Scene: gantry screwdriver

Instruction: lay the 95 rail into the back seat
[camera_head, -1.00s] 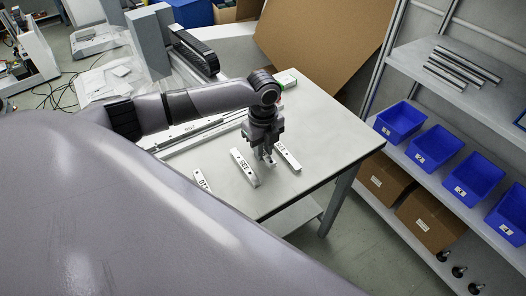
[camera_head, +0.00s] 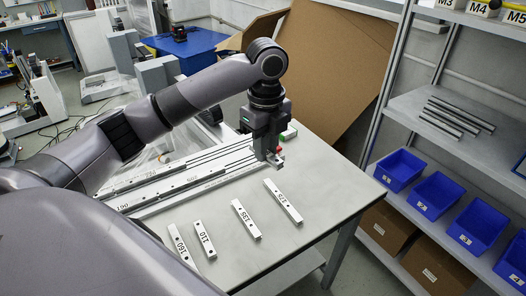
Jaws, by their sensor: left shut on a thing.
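My left gripper (camera_head: 268,155) reaches down at the right end of the long metal fixture and is shut on a short pale piece, taken to be the 95 rail (camera_head: 276,161); its label cannot be read. The gripper hides most of this piece. The fixture (camera_head: 190,178) has long parallel channels running from lower left to upper right. I cannot tell which channel is the back seat, nor whether the held piece touches the fixture. My right gripper is not in view.
Labelled rails lie apart on the grey table in front of the fixture: 160 (camera_head: 184,252), 110 (camera_head: 204,239), 135 (camera_head: 246,219) and 175 (camera_head: 283,201). The table's right side (camera_head: 330,185) is clear. Shelving with blue bins (camera_head: 437,195) stands at the right.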

